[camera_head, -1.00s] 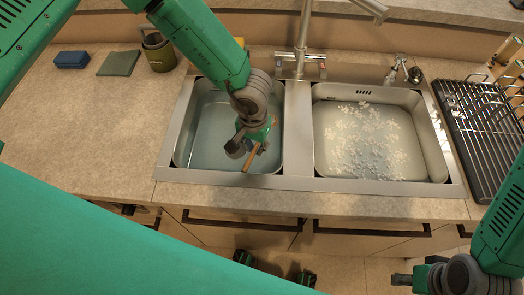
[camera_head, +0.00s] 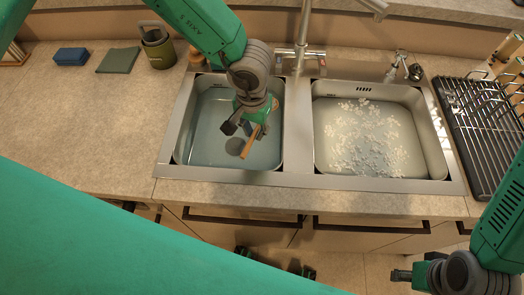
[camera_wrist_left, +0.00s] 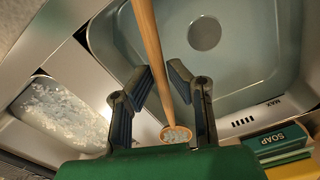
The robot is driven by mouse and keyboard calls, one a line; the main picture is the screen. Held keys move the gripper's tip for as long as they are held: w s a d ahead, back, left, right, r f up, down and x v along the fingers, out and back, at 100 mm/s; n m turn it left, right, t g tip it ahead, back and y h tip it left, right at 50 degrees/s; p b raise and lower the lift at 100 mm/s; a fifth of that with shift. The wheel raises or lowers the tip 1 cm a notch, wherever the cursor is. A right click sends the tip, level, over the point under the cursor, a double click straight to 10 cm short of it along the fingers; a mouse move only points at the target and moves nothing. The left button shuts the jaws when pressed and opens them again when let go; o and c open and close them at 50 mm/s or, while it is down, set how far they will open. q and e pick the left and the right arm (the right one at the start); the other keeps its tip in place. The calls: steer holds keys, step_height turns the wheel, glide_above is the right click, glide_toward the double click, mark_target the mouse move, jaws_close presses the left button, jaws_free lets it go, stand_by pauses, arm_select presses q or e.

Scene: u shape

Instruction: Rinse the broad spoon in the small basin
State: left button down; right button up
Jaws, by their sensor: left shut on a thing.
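My left gripper (camera_head: 242,124) is over the small basin (camera_head: 178,150), the left one, which holds clear water. It is shut on the wooden handle of the broad spoon (camera_head: 249,143). In the left wrist view the handle (camera_wrist_left: 148,40) runs between the fingers (camera_wrist_left: 161,84). A rounded wooden end with a pale, speckled face (camera_wrist_left: 177,134) shows low between them. I cannot tell how deep the spoon sits. My right gripper (camera_head: 402,275) is at the lower right, away from the sinks; its finger opening is unclear.
The larger right basin (camera_head: 440,165) holds water with white suds. The tap (camera_head: 301,45) stands behind the divider. A wire rack (camera_head: 485,135) is at the right. A soap box (camera_wrist_left: 277,138) borders the small basin.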

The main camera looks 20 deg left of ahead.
stand_by(0.6)
arm_select(q)
steer(key=shift+r, duration=1.5)
